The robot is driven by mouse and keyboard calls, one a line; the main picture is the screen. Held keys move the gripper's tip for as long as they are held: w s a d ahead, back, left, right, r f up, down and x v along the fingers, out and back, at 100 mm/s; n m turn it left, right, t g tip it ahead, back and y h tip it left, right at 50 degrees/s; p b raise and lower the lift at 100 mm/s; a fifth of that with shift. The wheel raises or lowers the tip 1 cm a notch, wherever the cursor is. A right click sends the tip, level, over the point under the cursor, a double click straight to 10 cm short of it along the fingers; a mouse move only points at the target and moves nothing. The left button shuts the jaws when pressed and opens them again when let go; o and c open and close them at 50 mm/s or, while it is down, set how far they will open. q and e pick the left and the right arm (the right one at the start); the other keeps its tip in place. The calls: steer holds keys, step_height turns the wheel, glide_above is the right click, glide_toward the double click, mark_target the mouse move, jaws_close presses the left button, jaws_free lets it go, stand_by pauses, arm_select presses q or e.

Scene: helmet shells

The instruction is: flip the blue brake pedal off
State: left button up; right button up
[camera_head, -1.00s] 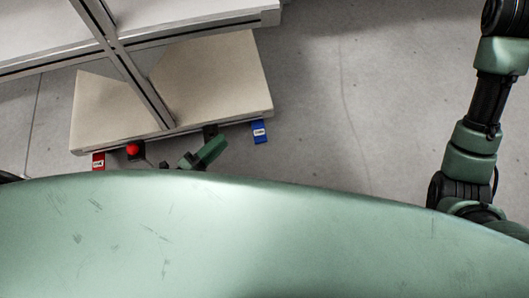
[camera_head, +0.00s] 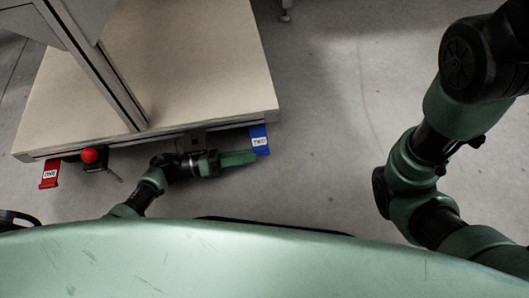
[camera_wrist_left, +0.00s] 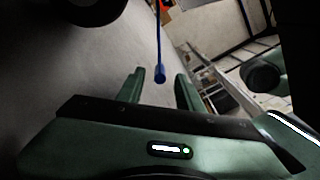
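The blue brake pedal (camera_head: 260,141) with a white label sticks out from the right front corner of the cart's pale base board (camera_head: 200,85). My left gripper (camera_head: 252,157) reaches in from the left, with its green fingers right beside the pedal's lower end. In the left wrist view the gripper (camera_wrist_left: 160,76) is open, and the blue pedal (camera_wrist_left: 159,45) shows as a thin edge-on bar with its end between the fingertips. I see no finger touching it. My right arm (camera_head: 415,180) shows at the right; its gripper is out of view.
A red labelled pedal (camera_head: 49,174) and a red knob (camera_head: 90,156) are at the board's left front. A metal post (camera_head: 95,70) rises from the board. Bare grey floor (camera_head: 330,140) lies right of the cart.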

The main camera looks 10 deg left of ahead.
mark_target(265, 151)
arm_select(q)
steer(key=b+x, duration=0.1)
steer(key=x, duration=0.3)
steer(key=shift+d+f+b, duration=0.15)
steer(key=shift+d+b, duration=0.05)
steer(key=shift+b, duration=0.1)
steer(key=shift+w+d, duration=0.25)
steer(key=shift+d, duration=0.4)
jaws_close()
stand_by(0.6)
